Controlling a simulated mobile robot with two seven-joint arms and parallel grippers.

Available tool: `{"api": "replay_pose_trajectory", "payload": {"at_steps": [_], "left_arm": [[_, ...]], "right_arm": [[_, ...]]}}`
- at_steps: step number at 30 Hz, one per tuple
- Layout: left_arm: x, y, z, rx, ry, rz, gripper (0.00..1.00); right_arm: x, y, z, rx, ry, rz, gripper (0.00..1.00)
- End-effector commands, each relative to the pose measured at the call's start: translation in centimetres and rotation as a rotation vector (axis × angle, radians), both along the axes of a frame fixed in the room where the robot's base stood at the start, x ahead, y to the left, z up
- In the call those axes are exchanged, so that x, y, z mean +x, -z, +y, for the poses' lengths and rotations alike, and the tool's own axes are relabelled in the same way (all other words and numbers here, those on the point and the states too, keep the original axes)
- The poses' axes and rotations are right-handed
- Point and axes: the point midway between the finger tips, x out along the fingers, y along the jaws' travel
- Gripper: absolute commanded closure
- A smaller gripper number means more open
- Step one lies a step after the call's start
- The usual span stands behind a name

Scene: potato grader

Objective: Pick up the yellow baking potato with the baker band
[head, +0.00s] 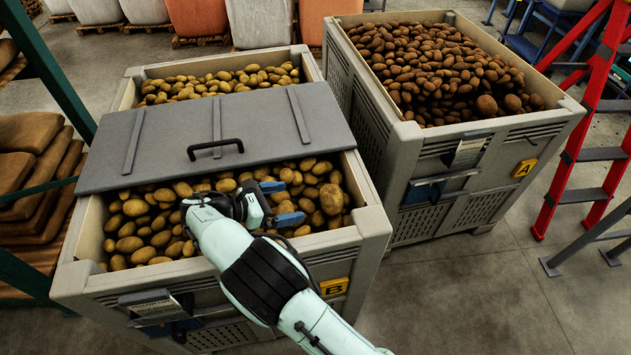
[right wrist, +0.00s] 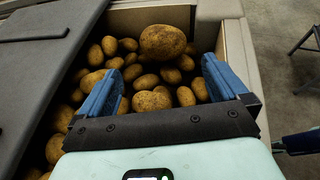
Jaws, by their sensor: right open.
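A large, round yellow-brown potato (head: 331,198) lies on the heap of smaller potatoes near the right end of the front crate B (head: 372,218). In the right wrist view the large potato (right wrist: 163,42) sits beyond the fingertips, near the crate's end wall. No band can be made out on it. My right gripper (head: 283,203) is open, over the potatoes to the left of the large one. Its two blue fingers also show in the right wrist view (right wrist: 160,78), apart, with only small potatoes seen between them. My left gripper is not seen in the head view.
A grey lid (head: 255,125) with a black handle covers the middle of crate B. Crate A (head: 430,160), full of browner potatoes, stands to the right. A red ladder (head: 585,140) is at far right. Brown sacks (head: 30,160) lie on a rack at left.

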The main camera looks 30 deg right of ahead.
Motion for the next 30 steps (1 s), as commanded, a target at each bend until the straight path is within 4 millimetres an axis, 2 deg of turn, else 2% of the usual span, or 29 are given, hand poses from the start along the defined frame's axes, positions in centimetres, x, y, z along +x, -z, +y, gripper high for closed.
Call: {"api": "replay_pose_trajectory", "payload": {"at_steps": [4,12,20,30], "left_arm": [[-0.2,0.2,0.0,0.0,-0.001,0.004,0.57],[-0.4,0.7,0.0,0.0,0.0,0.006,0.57],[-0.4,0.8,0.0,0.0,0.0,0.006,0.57],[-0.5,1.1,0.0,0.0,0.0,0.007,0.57]], "right_arm": [[-0.2,0.7,-1.4,-0.001,0.002,0.002,0.0],[-0.8,2.6,-6.0,-0.001,0.004,0.002,0.0],[-0.9,3.4,-7.9,-0.001,0.001,0.0,0.0],[-1.4,5.3,-11.9,0.0,0.002,0.001,0.0]]}}
